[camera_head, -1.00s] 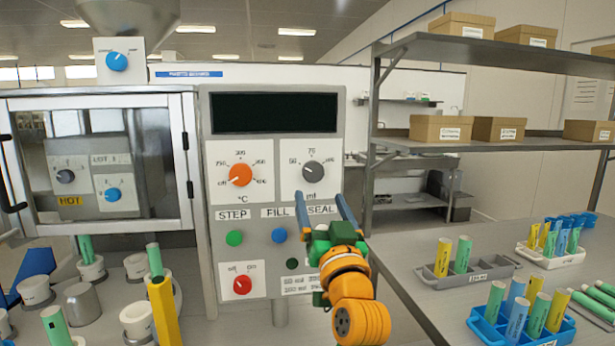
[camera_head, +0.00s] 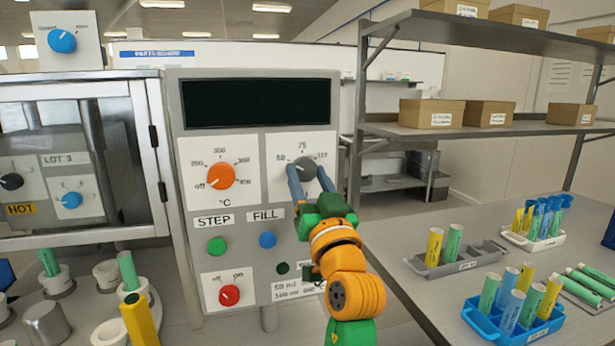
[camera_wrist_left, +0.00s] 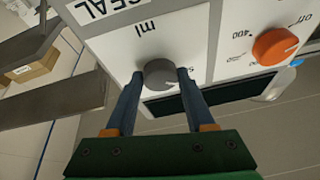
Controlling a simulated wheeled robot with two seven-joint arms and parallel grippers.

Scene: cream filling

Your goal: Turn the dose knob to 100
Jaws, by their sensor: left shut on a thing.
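The grey dose knob (camera_head: 306,166) is on a white plate on the machine's front panel, with 50, 75 and a third, blurred number around it. My left gripper (camera_head: 309,176) has its two blue fingers on either side of the knob and is shut on it. In the left wrist view the fingertips (camera_wrist_left: 161,75) press on both sides of the grey knob (camera_wrist_left: 159,73), with the ml label beside it. I cannot read where the knob's pointer stands. My right gripper is not in view.
An orange temperature knob (camera_head: 221,176) is left of the dose knob. Below are a green STEP button (camera_head: 217,246), a blue FILL button (camera_head: 268,240) and a red knob (camera_head: 229,295). A dark display (camera_head: 257,103) is above. A table with tube trays (camera_head: 540,330) is right.

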